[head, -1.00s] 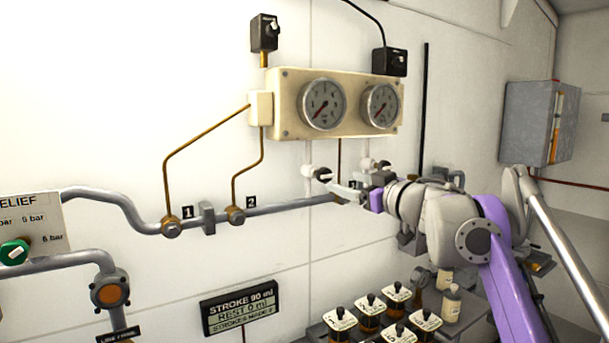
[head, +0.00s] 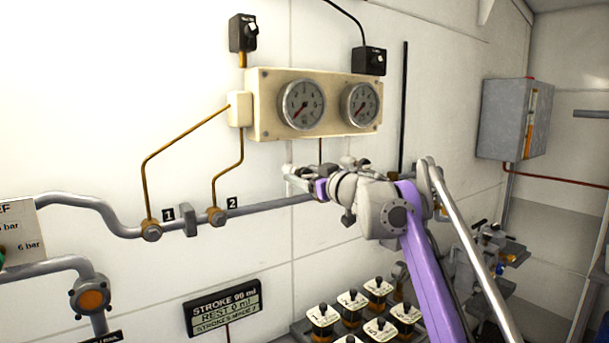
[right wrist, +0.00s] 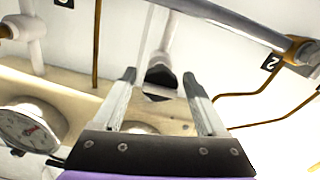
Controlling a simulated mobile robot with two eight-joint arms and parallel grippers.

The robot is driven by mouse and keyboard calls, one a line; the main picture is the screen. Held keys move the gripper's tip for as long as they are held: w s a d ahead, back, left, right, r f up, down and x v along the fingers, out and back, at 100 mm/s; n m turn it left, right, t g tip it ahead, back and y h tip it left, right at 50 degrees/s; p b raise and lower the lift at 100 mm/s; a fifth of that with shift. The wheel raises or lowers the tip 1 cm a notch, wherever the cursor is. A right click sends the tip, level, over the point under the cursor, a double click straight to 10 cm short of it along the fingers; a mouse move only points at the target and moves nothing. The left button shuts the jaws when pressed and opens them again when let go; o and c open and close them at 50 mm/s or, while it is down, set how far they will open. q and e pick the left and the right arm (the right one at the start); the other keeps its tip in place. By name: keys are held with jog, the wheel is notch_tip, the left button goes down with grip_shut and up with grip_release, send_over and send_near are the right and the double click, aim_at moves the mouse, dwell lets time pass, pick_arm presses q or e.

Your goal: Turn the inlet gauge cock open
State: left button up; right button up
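Two small white gauge cocks hang under the cream gauge panel (head: 255,127). The left cock (head: 289,168) is mostly hidden behind my right gripper (head: 297,180) in the head view; the right cock (head: 347,161) shows above my forearm. In the right wrist view, the fingers of my right gripper (right wrist: 159,78) are apart, and a black knob (right wrist: 160,74) on a white stem shows between their tips. I cannot tell whether they touch it. Another white cock (right wrist: 34,45) stands at the upper left. No readable label shows which is the inlet cock. My left gripper is out of view.
A grey pipe (head: 262,207) with tags 1 and 2 runs along the wall beside the cocks. Two dial gauges (head: 302,104) sit on the panel. Below are a stroke display (head: 224,308) and several black-topped containers (head: 323,318). A grey cabinet (head: 503,118) hangs at the right.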

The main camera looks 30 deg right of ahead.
grip_shut()
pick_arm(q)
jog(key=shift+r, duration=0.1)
pick_arm(e)
jog(key=n+p, duration=0.2)
jog(key=n, duration=0.1)
jog(key=shift+r+n, duration=0.15)
jog(key=shift+n, duration=0.25)
jog(key=n+p, duration=0.2)
jog(key=n, duration=0.2)
jog(key=shift+n, duration=0.3)
jog(key=n+p, duration=0.1)
jog(key=n, duration=0.3)
jog(key=shift+n+p, duration=0.3)
jog(key=shift+p, duration=0.05)
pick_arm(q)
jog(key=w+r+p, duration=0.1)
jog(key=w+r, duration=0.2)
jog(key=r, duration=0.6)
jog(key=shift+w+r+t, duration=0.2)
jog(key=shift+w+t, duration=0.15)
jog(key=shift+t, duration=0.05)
pick_arm(e)
jog(key=n, duration=0.4)
jog(key=shift+f+n, duration=0.2)
jog(key=shift+n, duration=0.1)
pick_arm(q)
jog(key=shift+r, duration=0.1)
pick_arm(e)
jog(key=shift+n, duration=0.3)
